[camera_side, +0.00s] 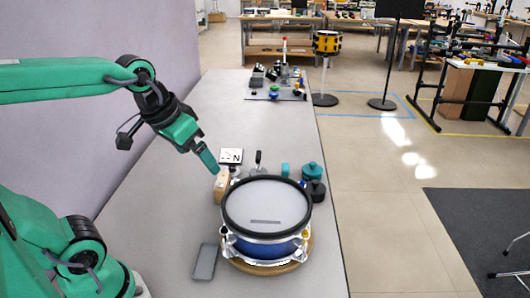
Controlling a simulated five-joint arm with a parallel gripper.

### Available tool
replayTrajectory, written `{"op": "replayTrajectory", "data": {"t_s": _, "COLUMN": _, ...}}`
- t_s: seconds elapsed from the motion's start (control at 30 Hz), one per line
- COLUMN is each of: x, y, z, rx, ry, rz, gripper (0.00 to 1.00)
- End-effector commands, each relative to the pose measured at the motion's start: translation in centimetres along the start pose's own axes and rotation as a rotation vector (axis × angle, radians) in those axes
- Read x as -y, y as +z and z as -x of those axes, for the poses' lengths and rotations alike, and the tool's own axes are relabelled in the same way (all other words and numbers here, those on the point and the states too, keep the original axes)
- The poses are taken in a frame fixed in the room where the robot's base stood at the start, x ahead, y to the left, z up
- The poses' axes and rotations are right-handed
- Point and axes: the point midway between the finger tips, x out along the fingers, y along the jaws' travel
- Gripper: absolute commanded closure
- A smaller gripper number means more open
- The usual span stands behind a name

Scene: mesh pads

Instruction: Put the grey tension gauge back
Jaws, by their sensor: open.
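A blue-sided drum (240,246) with a black rim and a pale mesh head (270,200) stands on a round wooden base at the front of the bench. A small dark grey bar lies flat on the head near its front; I cannot tell whether it is the tension gauge. A white plate with a black N mark (231,156) stands behind the drum. A small grey upright piece (258,160) is beside it. My gripper (212,166) is open, pointing down and right, left of the N plate and above a wooden block (222,186). Its fingertips are small and partly unclear.
A flat grey tray-like piece (205,262) lies left of the drum. Teal and black round containers (313,180) stand behind the drum on the right. A board with several small items (277,95) is at the bench's far end. The middle of the bench (215,115) is clear.

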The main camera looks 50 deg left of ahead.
Motion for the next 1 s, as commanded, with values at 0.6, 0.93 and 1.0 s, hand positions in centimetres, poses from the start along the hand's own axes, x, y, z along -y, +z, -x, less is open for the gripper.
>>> {"op": "replayTrajectory", "data": {"t_s": 0.6, "x": -1.0, "y": 4.2, "z": -0.3, "rx": -0.058, "ry": 0.025, "rz": -0.090, "gripper": 0.06}}
{"op": "replayTrajectory", "data": {"t_s": 0.93, "x": -1.0, "y": 4.2, "z": -0.3, "rx": -0.058, "ry": 0.025, "rz": -0.089, "gripper": 0.06}}
{"op": "replayTrajectory", "data": {"t_s": 1.0, "x": -1.0, "y": 4.2, "z": -0.3, "rx": -0.058, "ry": 0.025, "rz": -0.089, "gripper": 0.06}}
